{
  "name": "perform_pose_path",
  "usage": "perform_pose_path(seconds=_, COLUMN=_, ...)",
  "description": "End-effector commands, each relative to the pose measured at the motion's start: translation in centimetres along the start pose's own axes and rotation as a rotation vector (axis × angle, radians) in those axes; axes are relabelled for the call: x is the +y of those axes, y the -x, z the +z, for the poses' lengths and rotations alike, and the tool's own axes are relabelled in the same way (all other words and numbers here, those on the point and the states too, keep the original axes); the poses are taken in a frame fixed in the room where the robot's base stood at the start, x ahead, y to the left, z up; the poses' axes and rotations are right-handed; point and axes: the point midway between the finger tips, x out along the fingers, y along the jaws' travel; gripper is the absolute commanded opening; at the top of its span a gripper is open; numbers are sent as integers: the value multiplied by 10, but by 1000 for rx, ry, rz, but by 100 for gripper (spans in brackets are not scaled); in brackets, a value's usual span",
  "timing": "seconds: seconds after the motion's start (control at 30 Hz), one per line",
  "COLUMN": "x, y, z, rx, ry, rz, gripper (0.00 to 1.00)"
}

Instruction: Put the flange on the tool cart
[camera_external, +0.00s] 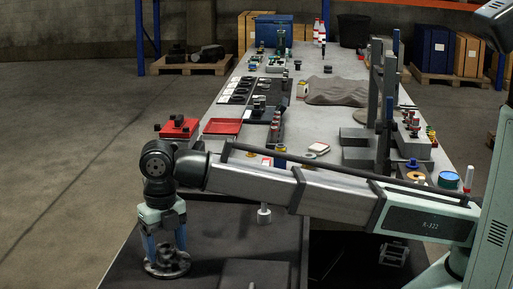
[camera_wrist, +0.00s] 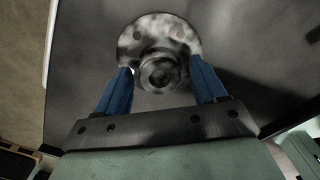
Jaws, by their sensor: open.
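The flange (camera_external: 167,265) is a round dark metal disc with a raised central hub and bolt holes. It lies flat on a dark grey flat top (camera_external: 232,222), near its left edge; this top looks like the tool cart. In the wrist view the flange (camera_wrist: 158,28) shows close up, with the same dark top (camera_wrist: 88,45) under it. My gripper (camera_external: 166,250) points down over the flange. Its blue fingers are open, one on each side of the hub (camera_wrist: 160,70). I cannot tell whether either finger touches the hub. The fingers partly cover the flange in the outside view.
A long grey workbench (camera_external: 335,90) behind my arm carries many parts, among them a red tray (camera_external: 222,126) and a red box (camera_external: 179,128). Upright posts (camera_external: 374,95) stand on its right side. Open floor (camera_external: 60,150) lies to the left.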

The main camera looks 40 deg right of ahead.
Motion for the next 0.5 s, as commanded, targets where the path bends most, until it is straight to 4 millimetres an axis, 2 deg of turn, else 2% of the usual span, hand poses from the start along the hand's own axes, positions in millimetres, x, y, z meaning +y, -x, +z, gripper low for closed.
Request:
perform_pose_path(seconds=0.3, x=2, y=59, z=1, rx=0, ry=0, rz=2, gripper=70)
perform_pose_path(seconds=0.5, x=1, y=90, z=1, rx=1, ry=0, rz=2, gripper=70)
